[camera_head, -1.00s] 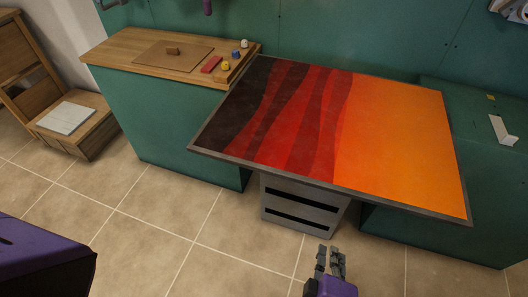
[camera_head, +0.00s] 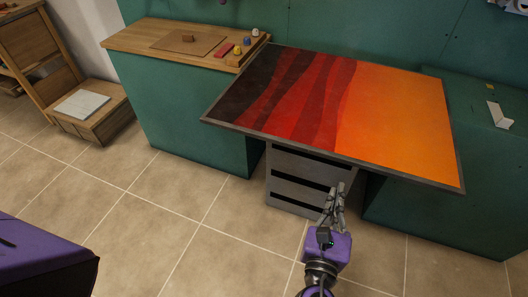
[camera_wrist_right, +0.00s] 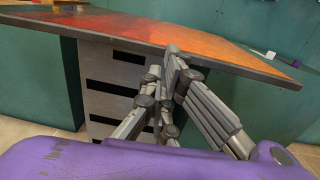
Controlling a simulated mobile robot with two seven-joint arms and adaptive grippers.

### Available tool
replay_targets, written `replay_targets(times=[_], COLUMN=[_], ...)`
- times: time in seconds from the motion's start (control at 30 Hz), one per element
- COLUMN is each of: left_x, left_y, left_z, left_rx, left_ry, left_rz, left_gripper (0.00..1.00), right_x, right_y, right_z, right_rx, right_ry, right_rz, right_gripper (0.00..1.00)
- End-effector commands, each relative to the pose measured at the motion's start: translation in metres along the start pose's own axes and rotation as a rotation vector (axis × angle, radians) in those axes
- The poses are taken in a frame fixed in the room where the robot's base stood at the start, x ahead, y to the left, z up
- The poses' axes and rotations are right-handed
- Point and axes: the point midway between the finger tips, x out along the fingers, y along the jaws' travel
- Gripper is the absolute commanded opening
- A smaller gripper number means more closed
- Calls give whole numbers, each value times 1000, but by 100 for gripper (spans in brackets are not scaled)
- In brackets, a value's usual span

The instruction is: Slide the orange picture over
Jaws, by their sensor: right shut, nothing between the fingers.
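The orange picture (camera_head: 395,115) is a large flat panel with a grey frame, dark brown and red at its left and orange at its right. It lies across the gap between two green cabinets, above a grey drawer unit. It also shows in the right wrist view (camera_wrist_right: 150,35), where I see its front edge. My right gripper (camera_head: 337,186) is shut and empty, in front of the drawer unit and just below the picture's front edge in the head view. In the wrist view its fingertips (camera_wrist_right: 173,50) overlap that edge; I cannot tell whether they touch. My left gripper is not in view.
The grey drawer unit (camera_head: 290,180) stands under the picture. The left cabinet (camera_head: 190,110) has a wooden top with a board and small coloured pieces. The right cabinet (camera_head: 490,160) carries a small white bracket (camera_head: 498,114). Tiled floor (camera_head: 150,215) in front is clear.

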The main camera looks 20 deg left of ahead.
Motion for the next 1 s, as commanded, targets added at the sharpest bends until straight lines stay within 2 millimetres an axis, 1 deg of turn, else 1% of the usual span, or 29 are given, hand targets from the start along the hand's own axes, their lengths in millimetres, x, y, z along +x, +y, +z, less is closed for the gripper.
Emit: replay_targets(times=[0.03, 0.2, 0.3, 0.4, 0.5, 0.6, 0.93, 1.0], left_x=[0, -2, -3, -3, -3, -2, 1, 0], left_y=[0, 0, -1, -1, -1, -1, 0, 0], left_z=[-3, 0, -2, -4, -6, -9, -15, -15], left_rx=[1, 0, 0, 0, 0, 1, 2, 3], left_ry=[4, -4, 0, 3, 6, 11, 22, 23], left_rz=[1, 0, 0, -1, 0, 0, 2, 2], left_gripper=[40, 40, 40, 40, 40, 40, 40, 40], right_x=[14, 50, 66, 79, 87, 91, 92, 96], right_y=[1, 1, 0, 1, 0, 0, 0, 0], right_z=[4, 3, 2, 1, 0, 0, 0, 0], right_rx=[2, 2, 1, 2, 3, 3, 3, 3], right_ry=[-5, -4, -2, -1, 0, 0, 0, -1], right_rz=[1, 0, 0, 1, 1, 1, 0, 1], right_gripper=[0, 0, 0, 0, 0, 0, 0, 0])
